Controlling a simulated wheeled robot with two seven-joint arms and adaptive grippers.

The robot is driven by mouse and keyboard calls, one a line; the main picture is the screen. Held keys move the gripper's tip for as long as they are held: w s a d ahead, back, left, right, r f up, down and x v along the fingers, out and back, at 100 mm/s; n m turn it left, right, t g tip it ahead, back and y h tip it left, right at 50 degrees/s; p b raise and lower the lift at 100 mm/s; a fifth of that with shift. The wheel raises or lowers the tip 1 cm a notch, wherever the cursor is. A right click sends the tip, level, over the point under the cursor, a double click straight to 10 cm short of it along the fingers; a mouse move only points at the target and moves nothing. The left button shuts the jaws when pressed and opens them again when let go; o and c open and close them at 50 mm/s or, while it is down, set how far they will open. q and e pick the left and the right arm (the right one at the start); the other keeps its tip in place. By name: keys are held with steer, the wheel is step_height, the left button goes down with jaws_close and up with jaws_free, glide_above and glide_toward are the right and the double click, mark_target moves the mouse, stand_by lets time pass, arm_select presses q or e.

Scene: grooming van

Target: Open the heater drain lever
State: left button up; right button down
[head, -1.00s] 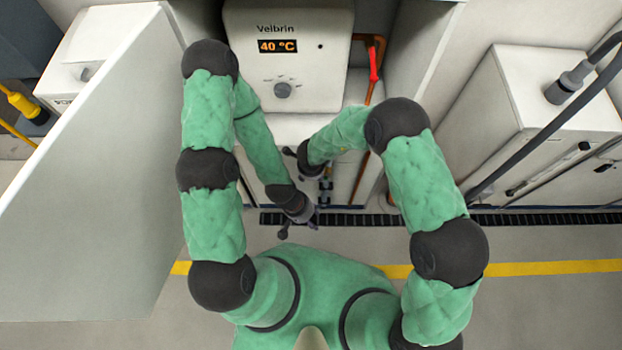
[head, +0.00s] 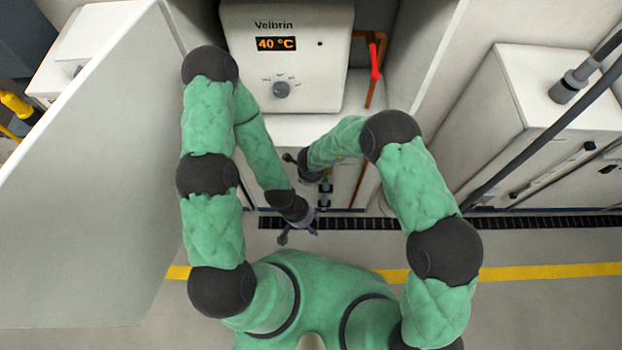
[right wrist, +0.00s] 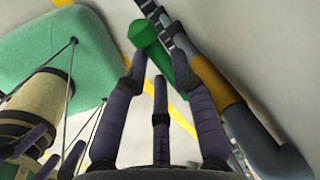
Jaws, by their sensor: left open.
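A green lever (right wrist: 146,36) shows at the top middle of the right wrist view, beside a dark pipe with an orange-yellow section (right wrist: 207,72). My right gripper (right wrist: 160,62) has its fingers spread, with the lever just beyond and between the fingertips; I cannot tell whether they touch it. In the head view this gripper (head: 291,159) is small and partly hidden by its own wrist, below the white heater (head: 330,85), whose display reads 40 °C. A red lever (head: 375,62) sits on a copper pipe right of the heater. My left gripper (head: 298,236) is open and empty, lower in front.
A large white door panel (head: 90,200) stands open at the left. A white cabinet (head: 545,100) with dark hoses is at the right. A dark floor grate (head: 380,223) and a yellow floor line (head: 540,269) cross in front. Open floor lies at the lower right.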

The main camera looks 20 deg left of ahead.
steer(key=shift+w+d+r+m+g+y+p, duration=0.15)
steer(key=shift+d+r+g+y+p, duration=0.25)
steer(key=shift+y+p, duration=0.65)
steer(key=shift+w+d+r+m+g+y+p, duration=0.15)
steer(key=shift+d+r+y+p, duration=0.35)
steer(key=shift+y+p, duration=0.55)
steer(key=shift+w+d+r+m+g+y+p, duration=0.1)
steer(key=shift+d+r+g+y+p, duration=0.2)
steer(key=shift+r+y+p, duration=0.55)
steer(key=shift+f+y, duration=0.2)
steer(key=shift+y, duration=0.25)
steer(key=c, duration=1)
jaws_free()
